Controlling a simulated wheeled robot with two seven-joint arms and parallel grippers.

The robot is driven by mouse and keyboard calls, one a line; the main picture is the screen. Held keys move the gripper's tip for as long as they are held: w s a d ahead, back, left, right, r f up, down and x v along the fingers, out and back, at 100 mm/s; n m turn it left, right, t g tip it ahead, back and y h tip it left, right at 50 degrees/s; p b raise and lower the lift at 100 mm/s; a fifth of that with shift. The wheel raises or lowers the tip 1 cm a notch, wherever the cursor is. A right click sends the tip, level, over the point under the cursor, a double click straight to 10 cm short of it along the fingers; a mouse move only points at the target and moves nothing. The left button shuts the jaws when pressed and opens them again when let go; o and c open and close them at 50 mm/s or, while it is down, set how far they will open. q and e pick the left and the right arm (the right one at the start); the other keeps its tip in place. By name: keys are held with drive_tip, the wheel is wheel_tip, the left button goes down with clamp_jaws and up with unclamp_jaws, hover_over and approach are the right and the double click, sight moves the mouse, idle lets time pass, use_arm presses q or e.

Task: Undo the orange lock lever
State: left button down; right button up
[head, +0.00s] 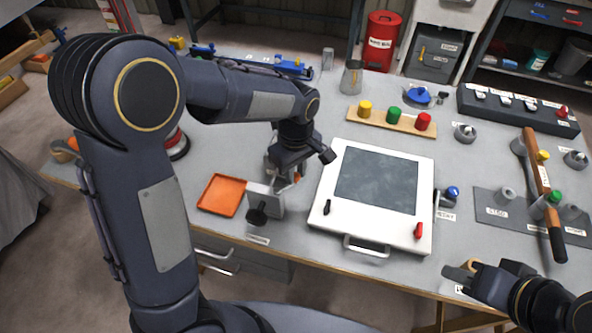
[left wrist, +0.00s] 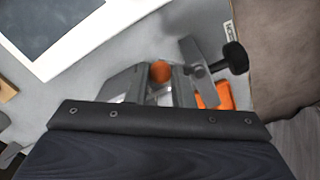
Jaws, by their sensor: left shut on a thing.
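The orange lock lever shows as a round orange knob (left wrist: 160,72) between the fingers of my left gripper in the left wrist view. In the head view only a small orange bit of it (head: 297,178) shows beside the fingers. My left gripper (head: 284,176) points down and is shut on the lever; its fingers also show in the left wrist view (left wrist: 158,84). Next to it stands a grey metal clamp block (head: 268,197) with a black knob (head: 257,216). The lever's lower part is hidden. My right gripper (head: 460,281) is at the table's front edge, away from the lever; its finger gap is unclear.
An orange tray (head: 222,196) lies left of the clamp block. A white framed panel (head: 328,222) with a handle stands close on the right. A wooden rack (head: 391,121) with coloured knobs and a metal cup (head: 352,76) are behind.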

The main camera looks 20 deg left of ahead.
use_arm(q)
drive_tip(key=c, duration=1.3)
unclamp_jaws()
drive_tip(key=shift+r, duration=0.1)
wheel_tip(320, 180, up, 8)
drive_tip(key=shift+f, duration=0.15)
